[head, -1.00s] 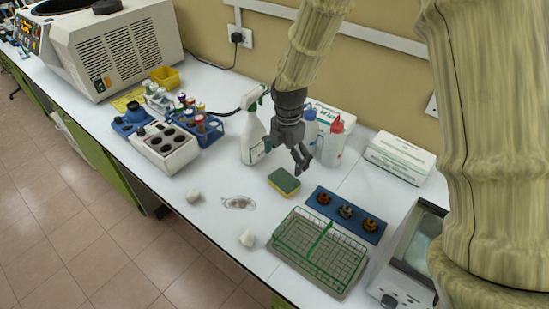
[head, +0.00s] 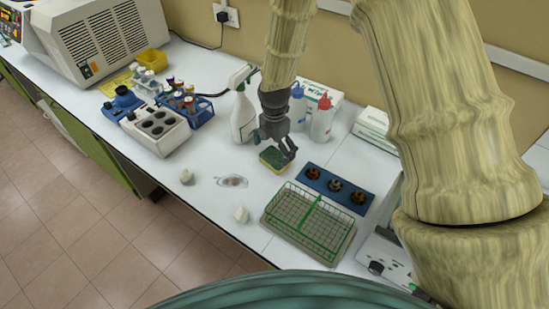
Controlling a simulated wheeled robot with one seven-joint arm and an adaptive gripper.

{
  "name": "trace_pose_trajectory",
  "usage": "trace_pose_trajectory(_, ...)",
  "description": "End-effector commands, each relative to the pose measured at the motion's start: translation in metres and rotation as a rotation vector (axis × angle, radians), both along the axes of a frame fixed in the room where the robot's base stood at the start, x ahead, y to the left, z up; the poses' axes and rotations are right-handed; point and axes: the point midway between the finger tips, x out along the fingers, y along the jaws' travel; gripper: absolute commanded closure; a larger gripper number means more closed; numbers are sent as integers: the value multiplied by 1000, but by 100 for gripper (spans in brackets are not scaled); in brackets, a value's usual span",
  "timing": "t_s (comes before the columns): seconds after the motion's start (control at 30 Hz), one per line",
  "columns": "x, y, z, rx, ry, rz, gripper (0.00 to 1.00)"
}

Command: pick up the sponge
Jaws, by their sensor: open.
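The sponge (head: 272,160), yellow and green, lies on the white bench to the left of the blue holder. My gripper (head: 278,152) is dark grey and points down right at the sponge, with its fingers overlapping the sponge in the picture. The jaws are open. One finger shows at the sponge's right side; the other is partly hidden against it. I cannot tell whether the fingers touch the sponge.
A green wire basket (head: 306,226) and a blue holder with three round pieces (head: 337,186) are close by. A spray bottle (head: 242,116) and a red-capped bottle (head: 322,119) stand behind.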

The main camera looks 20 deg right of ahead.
Motion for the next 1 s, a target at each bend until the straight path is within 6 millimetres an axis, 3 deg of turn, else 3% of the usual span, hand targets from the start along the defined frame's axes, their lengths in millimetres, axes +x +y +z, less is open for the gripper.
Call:
trace_pose_trajectory(0.33, -10, 0, -21, 0, -13, -1, 0)
trace_pose_trajectory(0.77, 0, 0, -38, 0, -1, 0, 0)
trace_pose_trajectory(0.83, 0, 0, -38, 0, -2, 0, 10)
trace_pose_trajectory(1.0, 0, 0, -38, 0, -2, 0, 24)
